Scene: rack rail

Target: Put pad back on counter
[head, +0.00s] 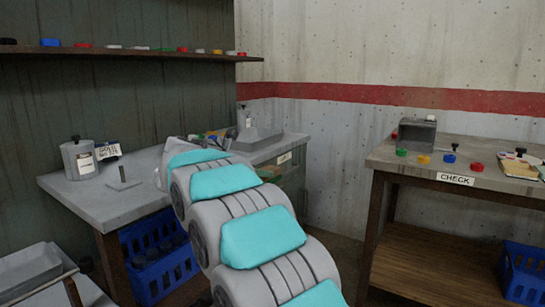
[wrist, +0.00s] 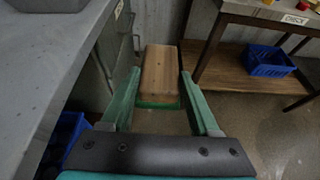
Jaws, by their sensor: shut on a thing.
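My gripper (wrist: 160,74) shows in the wrist view with its two green fingers on either side of a wooden block with a green edge (wrist: 160,62), which I take to be the pad. The fingers are shut on it. It is held beside the grey counter (wrist: 45,40), off its edge, with the floor below. In the head view my arm hides the gripper and the pad. The grey counter (head: 115,207) stands at left there, and a second counter marked CHECK (head: 480,195) stands at right.
A lidded grey canister (head: 78,160) and an upright post (head: 122,177) stand on the left counter. Blue crates (head: 160,268) sit below. The CHECK counter bears coloured caps, a grey box (head: 417,133) and a clipboard (head: 507,168). A shelf (head: 130,53) with small caps runs above left.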

